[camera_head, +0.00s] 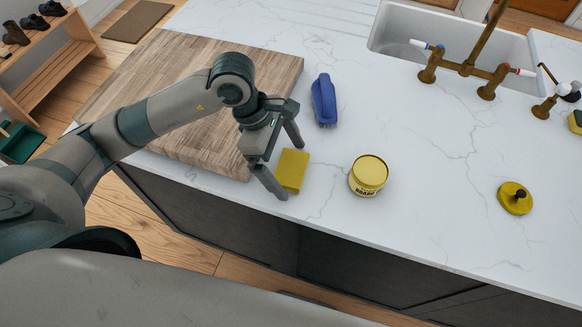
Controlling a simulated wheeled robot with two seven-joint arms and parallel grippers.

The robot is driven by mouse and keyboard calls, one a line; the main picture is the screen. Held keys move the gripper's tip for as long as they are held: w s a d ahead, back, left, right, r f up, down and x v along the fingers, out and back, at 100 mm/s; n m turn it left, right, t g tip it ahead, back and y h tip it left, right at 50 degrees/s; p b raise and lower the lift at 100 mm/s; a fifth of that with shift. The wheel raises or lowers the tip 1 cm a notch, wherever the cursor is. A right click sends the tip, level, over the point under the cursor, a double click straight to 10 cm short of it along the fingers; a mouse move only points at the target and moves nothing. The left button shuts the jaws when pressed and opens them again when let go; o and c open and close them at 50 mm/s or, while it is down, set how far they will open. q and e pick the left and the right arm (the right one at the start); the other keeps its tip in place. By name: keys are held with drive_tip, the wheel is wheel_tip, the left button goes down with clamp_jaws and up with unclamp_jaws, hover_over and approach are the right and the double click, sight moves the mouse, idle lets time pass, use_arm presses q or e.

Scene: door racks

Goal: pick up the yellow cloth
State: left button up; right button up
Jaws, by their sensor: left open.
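The yellow cloth (293,169) is a small flat yellow rectangle lying on the white marble counter, just right of the wooden board. My left gripper (292,172) is open and points down at it. One finger is beyond the cloth's far side and the other is at its near left side, close to the counter's front edge. I cannot tell whether the fingers touch the cloth. My right gripper is not in view.
A yellow tin (368,176) stands right of the cloth. A blue brush (323,101) lies behind it. A large wooden board (190,75) lies under my left arm. A yellow lid with a knob (515,198) and a sink (395,42) with brass taps are further right.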

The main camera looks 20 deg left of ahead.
sight(288, 167)
use_arm(q)
drive_tip(key=c, duration=1.1)
drive_tip(key=shift+r, duration=0.1)
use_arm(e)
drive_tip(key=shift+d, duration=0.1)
use_arm(q)
drive_tip(key=shift+w+r+b, duration=0.1)
drive_tip(key=shift+r+b, duration=0.45)
drive_tip(key=shift+r, duration=0.3)
wheel_tip(288, 167, up, 2)
drive_tip(key=shift+r+b, duration=0.1)
drive_tip(key=shift+b, duration=0.45)
drive_tip(key=s+d+r+b, duration=0.1)
drive_tip(key=d+r, duration=0.1)
drive_tip(key=d, duration=0.1)
drive_tip(key=s+d+r+b, duration=0.1)
drive_tip(key=d+r, duration=0.1)
drive_tip(key=d, duration=0.2)
drive_tip(key=s+d+r+b, duration=0.1)
drive_tip(key=d+r, duration=0.2)
drive_tip(key=d, duration=0.1)
drive_tip(key=shift+d, duration=0.15)
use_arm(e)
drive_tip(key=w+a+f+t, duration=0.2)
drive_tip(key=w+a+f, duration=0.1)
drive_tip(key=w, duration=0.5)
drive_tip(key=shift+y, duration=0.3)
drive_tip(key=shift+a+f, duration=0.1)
